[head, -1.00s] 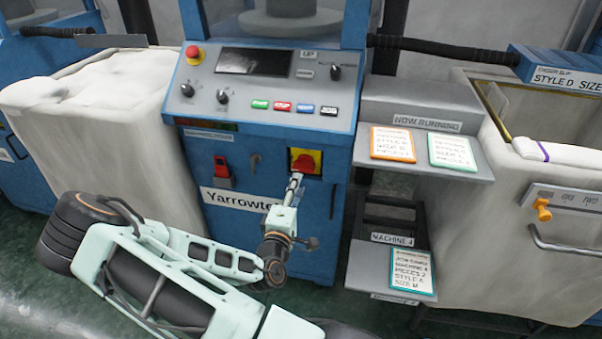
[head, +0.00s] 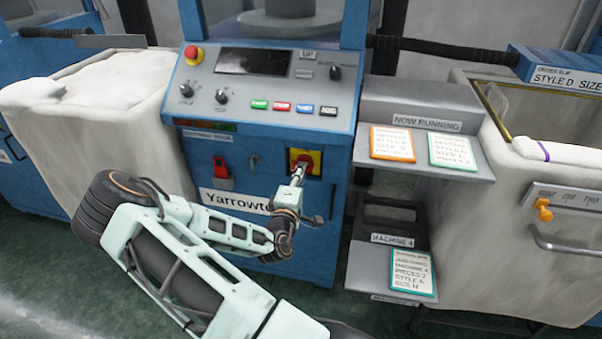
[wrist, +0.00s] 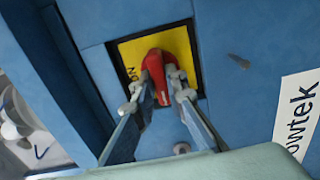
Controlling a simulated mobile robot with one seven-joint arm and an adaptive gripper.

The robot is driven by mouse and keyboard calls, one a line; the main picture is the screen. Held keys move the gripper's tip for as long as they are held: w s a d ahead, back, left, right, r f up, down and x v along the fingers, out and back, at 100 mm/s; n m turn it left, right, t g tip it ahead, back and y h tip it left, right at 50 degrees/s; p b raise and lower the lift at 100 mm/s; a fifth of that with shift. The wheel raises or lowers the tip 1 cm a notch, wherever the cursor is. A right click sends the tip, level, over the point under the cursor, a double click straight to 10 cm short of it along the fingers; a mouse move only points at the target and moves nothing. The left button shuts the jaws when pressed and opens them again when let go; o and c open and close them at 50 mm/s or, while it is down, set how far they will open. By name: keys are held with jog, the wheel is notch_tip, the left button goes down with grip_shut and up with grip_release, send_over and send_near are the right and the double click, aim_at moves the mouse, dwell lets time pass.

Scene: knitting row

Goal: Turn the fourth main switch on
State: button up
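The main switch is a red rotary handle (wrist: 158,76) on a yellow plate (head: 316,158), low on the front of the blue machine beside the MACHINE 4 sign (head: 393,239). In the wrist view, an ON mark (wrist: 130,74) shows at the plate's left side, and the handle points roughly crosswise to it. My gripper (wrist: 163,88) is at the switch, one finger on each side of the handle, fingers drawn in close against it. In the head view, my gripper (head: 299,172) covers the lower part of the handle.
A red lever switch (head: 221,168) and a small key switch (head: 254,161) sit left of the main switch. The console (head: 262,88) with its buttons and knobs overhangs above. Grey shelves (head: 465,168) with cards stand at the right. Fabric-covered bins flank the machine.

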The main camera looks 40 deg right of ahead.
grip_shut()
jog(key=shift+m, duration=0.3)
jog(key=m+b, duration=0.1)
jog(key=m, duration=0.1)
jog(key=shift+f+m+b, duration=0.15)
jog(key=shift+m+b, duration=0.15)
jog(key=shift+b, duration=0.1)
jog(key=m+b, duration=0.3)
jog(key=m, duration=0.3)
jog(key=shift+b, duration=0.3)
jog(key=m+b, duration=0.4)
jog(key=m, duration=0.1)
jog(key=shift+m, duration=0.3)
jog(key=shift+m+b, duration=1.3)
jog(key=shift+m, duration=0.2)
